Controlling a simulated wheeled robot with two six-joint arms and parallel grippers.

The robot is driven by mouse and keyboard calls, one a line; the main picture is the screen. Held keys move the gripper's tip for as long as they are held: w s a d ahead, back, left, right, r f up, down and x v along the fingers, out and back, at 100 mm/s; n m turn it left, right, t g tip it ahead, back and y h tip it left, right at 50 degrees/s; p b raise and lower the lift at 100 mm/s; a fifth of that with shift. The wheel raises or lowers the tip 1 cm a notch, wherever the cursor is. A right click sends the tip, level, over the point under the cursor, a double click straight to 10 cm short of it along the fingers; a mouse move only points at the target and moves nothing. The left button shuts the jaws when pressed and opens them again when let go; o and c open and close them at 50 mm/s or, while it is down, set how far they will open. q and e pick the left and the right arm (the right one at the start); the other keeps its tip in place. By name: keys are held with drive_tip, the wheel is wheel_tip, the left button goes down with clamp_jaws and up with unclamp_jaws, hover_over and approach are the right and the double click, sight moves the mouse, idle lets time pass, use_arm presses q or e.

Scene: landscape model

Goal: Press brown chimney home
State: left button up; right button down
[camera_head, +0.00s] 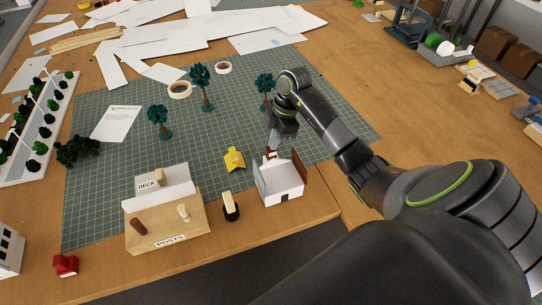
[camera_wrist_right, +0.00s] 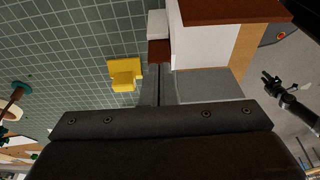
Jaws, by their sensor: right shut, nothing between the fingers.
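The brown chimney (camera_head: 271,154) is a small brown block at the back left edge of the white model house (camera_head: 285,195), just under my right gripper (camera_head: 273,146). In the right wrist view the chimney (camera_wrist_right: 158,51) lies right at the tips of my right gripper (camera_wrist_right: 160,76), which are shut together with nothing between them. I cannot tell whether the tips touch it or how deep it sits. The house has a brown roof panel (camera_head: 299,168) on its right side; it also shows in the right wrist view (camera_wrist_right: 230,10).
A yellow piece (camera_head: 235,160) stands on the green cutting mat (camera_head: 105,205) left of the house. A black holder (camera_head: 231,213) and a wooden deck and posts box (camera_head: 165,238) stand near the front edge. Model trees (camera_head: 201,77) stand behind. The mat's middle is mostly clear.

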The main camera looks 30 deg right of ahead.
wheel_tip(320, 180, up, 8)
drive_tip(key=p, duration=0.7)
idle(0.5)
